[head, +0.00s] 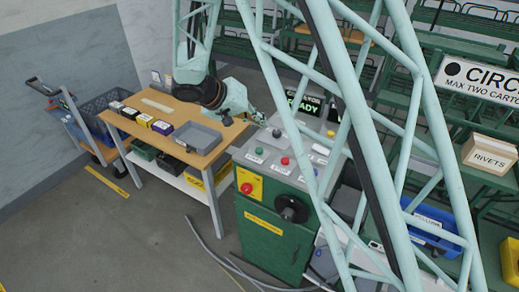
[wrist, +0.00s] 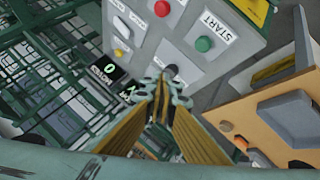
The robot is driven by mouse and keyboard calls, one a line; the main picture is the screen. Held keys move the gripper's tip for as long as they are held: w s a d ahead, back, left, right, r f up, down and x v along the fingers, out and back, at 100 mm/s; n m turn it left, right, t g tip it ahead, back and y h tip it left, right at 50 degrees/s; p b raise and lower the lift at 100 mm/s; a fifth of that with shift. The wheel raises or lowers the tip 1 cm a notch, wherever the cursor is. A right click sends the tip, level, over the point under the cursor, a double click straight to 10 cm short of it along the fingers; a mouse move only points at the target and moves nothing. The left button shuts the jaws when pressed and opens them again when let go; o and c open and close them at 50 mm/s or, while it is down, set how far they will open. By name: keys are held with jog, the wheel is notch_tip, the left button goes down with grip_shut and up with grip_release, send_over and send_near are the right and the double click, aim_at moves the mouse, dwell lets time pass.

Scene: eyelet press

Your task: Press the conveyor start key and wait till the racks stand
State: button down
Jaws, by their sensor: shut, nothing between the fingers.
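The green control cabinet (head: 262,240) has a grey sloping key panel (head: 258,146) on top. A green key (wrist: 203,44) beside a START label (wrist: 218,24) shows in the wrist view; a green key (head: 276,133) also shows in the head view. My gripper (wrist: 168,84) is shut and empty, its fingertips at the panel's edge beside a dark round key (wrist: 170,70). I cannot tell whether they touch it. In the head view my gripper (head: 258,118) is at the panel's far left corner.
A red stop button (head: 247,188) on yellow and a black knob (head: 292,209) are on the cabinet front. A wooden bench (head: 190,135) with a grey tray (head: 198,137) stands at left. A READY display (head: 303,103) is behind the panel. Cables lie on the floor.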

jog(key=shift+w+a+f, duration=0.3)
jog(key=shift+a+f, duration=0.2)
jog(key=shift+a, duration=0.05)
jog(key=shift+f, duration=0.15)
jog(key=p, duration=0.2)
send_over(257, 149)
jog(key=shift+s+d+f, duration=0.1)
jog(key=shift+f, duration=2.8)
notch_tip(257, 149, down, 2)
jog(key=b, duration=0.3)
jog(key=shift+f+b, duration=0.2)
jog(key=shift+b, duration=0.15)
jog(key=shift+f, duration=0.15)
